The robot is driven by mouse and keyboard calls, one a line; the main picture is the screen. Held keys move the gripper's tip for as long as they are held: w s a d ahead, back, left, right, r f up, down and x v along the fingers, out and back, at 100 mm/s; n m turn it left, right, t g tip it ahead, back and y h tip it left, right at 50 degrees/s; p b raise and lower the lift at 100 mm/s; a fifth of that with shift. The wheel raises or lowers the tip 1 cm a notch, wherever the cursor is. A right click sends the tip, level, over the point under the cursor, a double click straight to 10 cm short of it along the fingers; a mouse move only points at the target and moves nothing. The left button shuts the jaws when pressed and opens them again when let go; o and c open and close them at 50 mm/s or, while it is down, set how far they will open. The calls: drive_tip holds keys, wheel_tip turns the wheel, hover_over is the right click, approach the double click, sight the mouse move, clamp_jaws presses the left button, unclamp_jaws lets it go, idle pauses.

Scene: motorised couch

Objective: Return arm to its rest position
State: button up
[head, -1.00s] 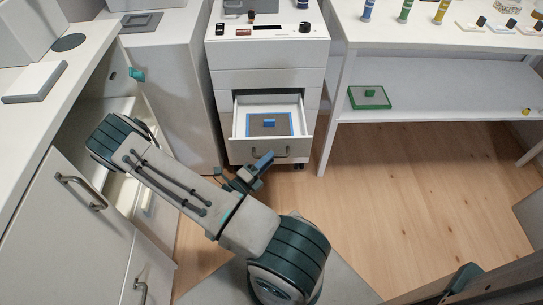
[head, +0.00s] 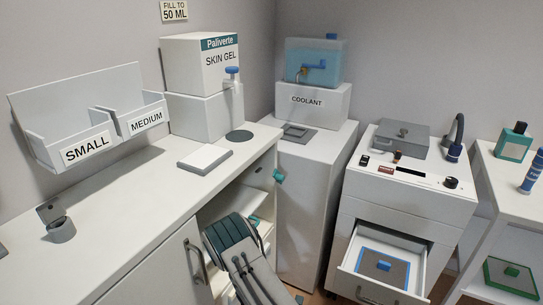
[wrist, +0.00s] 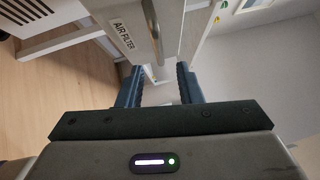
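My arm (head: 240,255) shows at the bottom of the head view, with its dark green ribbed joint in front of the open cabinet under the counter. My gripper is outside the head view. In the wrist view my gripper (wrist: 160,72) is open, with its two dark blue fingers apart and nothing held between them. A white front labelled AIR FILTER (wrist: 123,37) with a bar handle (wrist: 150,25) lies beyond the fingertips. I cannot tell the exact distance between them.
An open drawer (head: 352,262) of the white cart holds a blue-edged grey pad with a blue block. The counter (head: 130,215) with a skin gel dispenser (head: 200,65) is at left. A coolant tank (head: 315,62) stands on a cabinet behind. The wrist view shows wooden floor (wrist: 60,90).

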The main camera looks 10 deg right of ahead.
drive_tip(key=s+a+r+m+y+p, duration=0.2)
drive_tip(key=a+r+m+y+p, duration=0.2)
drive_tip(key=r+m, duration=0.8)
drive_tip(key=s+a+r+m+y+p, duration=0.2)
drive_tip(key=a+r+m+y+p, duration=0.3)
drive_tip(key=r, duration=1.6)
drive_tip(key=s+a+r+m+y+p, duration=0.2)
drive_tip(key=a+r+m+y+p, duration=0.3)
drive_tip(key=r+m+y+p, duration=0.5)
wheel_tip(320, 180, up, 6)
drive_tip(key=m+p, duration=0.2)
drive_tip(key=m, duration=0.7)
drive_tip(key=shift+a+r, duration=0.15)
